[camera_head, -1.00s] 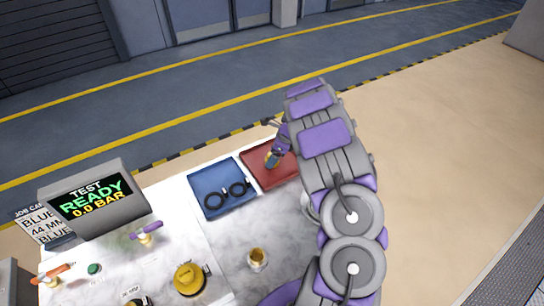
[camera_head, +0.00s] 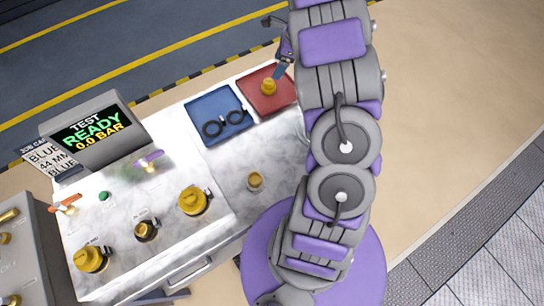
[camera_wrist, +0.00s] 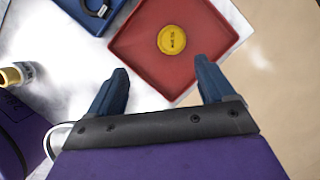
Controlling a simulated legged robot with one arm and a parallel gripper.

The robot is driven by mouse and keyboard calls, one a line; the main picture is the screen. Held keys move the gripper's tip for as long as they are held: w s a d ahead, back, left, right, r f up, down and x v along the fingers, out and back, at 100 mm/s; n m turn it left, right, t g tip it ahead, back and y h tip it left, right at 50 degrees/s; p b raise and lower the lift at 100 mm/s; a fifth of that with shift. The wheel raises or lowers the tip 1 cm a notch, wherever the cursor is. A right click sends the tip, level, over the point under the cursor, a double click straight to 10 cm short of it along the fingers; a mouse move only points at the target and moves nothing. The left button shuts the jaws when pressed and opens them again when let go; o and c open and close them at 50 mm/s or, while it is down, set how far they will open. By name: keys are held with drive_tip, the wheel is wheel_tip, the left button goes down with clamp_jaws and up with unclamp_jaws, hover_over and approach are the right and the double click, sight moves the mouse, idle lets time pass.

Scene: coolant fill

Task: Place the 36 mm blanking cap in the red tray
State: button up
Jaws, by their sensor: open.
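The yellow blanking cap (camera_wrist: 172,40) lies in the red tray (camera_wrist: 135,45) in the wrist view, with a dark marking on its top too small to read. In the head view the cap (camera_head: 269,86) also sits in the red tray (camera_head: 285,103). My gripper (camera_wrist: 160,85) is open, its two blue fingers apart and nothing between them. It is above the near side of the tray, clear of the cap. In the head view my gripper (camera_head: 281,70) shows just behind the cap, partly hidden by my arm.
A blue tray (camera_head: 205,103) with black rings stands left of the red tray. Yellow caps (camera_head: 193,201) sit on fittings on the white bench, and a small brass fitting (camera_head: 255,181) stands nearer. A screen (camera_head: 88,135) reads "TEST READY 0.0 BAR".

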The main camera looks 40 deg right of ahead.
drive_tip(key=s+a+r+n+g, duration=0.1)
drive_tip(key=s+a+r+n, duration=0.3)
drive_tip(key=s+a, duration=0.15)
drive_tip(key=s+a+r+n+g+h, duration=0.1)
drive_tip(key=s+a+r+n, duration=0.3)
drive_tip(key=a, duration=0.3)
drive_tip(key=s+a+r+n+g, duration=0.1)
drive_tip(key=s+a+r+n, duration=0.35)
drive_tip(key=a, duration=0.25)
drive_tip(key=s+a+n, duration=0.3)
drive_tip(key=s+n, duration=0.1)
drive_tip(key=s, duration=0.3)
drive_tip(key=s+a+n+g+h, duration=0.1)
drive_tip(key=s+a+n, duration=0.2)
drive_tip(key=s+n, duration=0.2)
drive_tip(key=s+a+n, duration=0.3)
drive_tip(key=s+n, duration=0.1)
drive_tip(key=s, duration=0.5)
drive_tip(key=shift+s+n+g+h, duration=0.3)
drive_tip(key=shift+n+h, duration=0.05)
drive_tip(key=shift+h, duration=0.05)
drive_tip(key=shift+a, duration=0.1)
